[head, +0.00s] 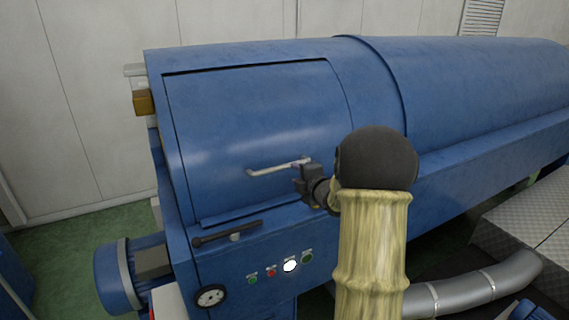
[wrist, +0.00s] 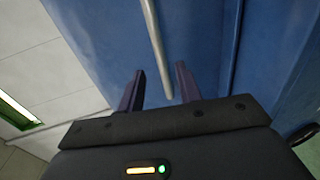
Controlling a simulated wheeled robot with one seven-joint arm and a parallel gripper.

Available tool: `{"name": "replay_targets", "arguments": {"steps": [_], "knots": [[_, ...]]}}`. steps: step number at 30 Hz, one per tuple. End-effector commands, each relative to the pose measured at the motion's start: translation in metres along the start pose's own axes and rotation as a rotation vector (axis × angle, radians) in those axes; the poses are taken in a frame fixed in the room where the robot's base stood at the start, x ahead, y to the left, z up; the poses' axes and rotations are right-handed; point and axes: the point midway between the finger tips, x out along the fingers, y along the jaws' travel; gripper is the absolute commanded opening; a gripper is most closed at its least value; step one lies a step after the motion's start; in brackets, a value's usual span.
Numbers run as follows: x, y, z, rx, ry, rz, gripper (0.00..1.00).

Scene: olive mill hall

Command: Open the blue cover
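The blue cover (head: 230,120) is a curved panel on the left end of a large blue machine; it lies flush and closed. Its pale bar handle (head: 270,168) runs along its lower part. My gripper (head: 302,172) is at the handle's right end. In the wrist view my gripper (wrist: 160,75) is open, with two dark fingers apart. The handle (wrist: 155,35) runs down between them in the picture, nearer the right finger. I cannot tell whether either finger touches it. The blue cover (wrist: 100,35) fills the background there.
Below the cover are a dark lever (head: 225,235), several coloured buttons (head: 271,272) and a round gauge (head: 210,297). A blue motor (head: 120,275) stands at the lower left. A silver pipe (head: 480,285) and a metal step (head: 520,225) are at the right.

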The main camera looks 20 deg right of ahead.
Motion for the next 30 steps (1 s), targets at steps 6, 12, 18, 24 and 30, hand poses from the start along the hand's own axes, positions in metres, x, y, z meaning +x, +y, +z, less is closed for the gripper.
{"name": "replay_targets", "arguments": {"steps": [6, 12, 18, 24, 30], "knots": [[0.035, 0.002, -0.001, 0.002, 0.001, -0.001, 0.35], [0.065, 0.002, -0.001, 0.002, 0.001, -0.001, 0.35], [0.086, 0.001, 0.000, 0.000, 0.000, -0.001, 0.35], [0.091, 0.000, 0.000, 0.000, -0.001, 0.001, 0.35], [0.091, 0.000, 0.000, 0.000, 0.000, 0.000, 0.27]]}}
